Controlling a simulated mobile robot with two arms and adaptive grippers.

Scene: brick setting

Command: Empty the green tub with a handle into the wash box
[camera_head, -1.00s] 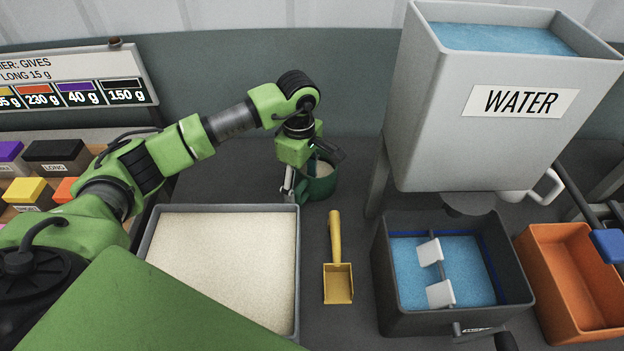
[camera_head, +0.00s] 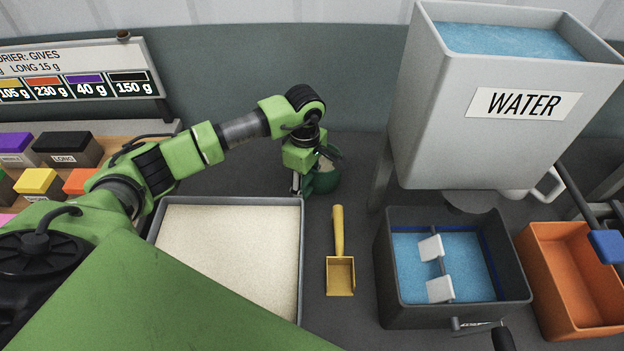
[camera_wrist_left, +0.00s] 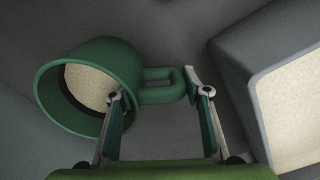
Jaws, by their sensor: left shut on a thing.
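The green tub with a handle (camera_head: 326,184) stands behind the sand tray and holds pale, sand-like stuff. In the left wrist view the tub (camera_wrist_left: 120,60) is at left, with its handle (camera_wrist_left: 160,96) pointing right. My left gripper (camera_head: 298,182) is at the handle; in the wrist view its fingers (camera_wrist_left: 160,94) are on either side of the handle, shut on it. In the head view the gripper hides part of the tub. The dark grey box with blue water and white paddles (camera_head: 386,285), seemingly the wash box, is at front right. My right gripper is not in view.
A grey tray of pale sand (camera_head: 302,260) and a yellow scoop (camera_head: 341,265) lie between the arm and the water box. A large WATER tank (camera_head: 430,140) stands over the box's back. An orange bin (camera_head: 570,280) is at far right.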

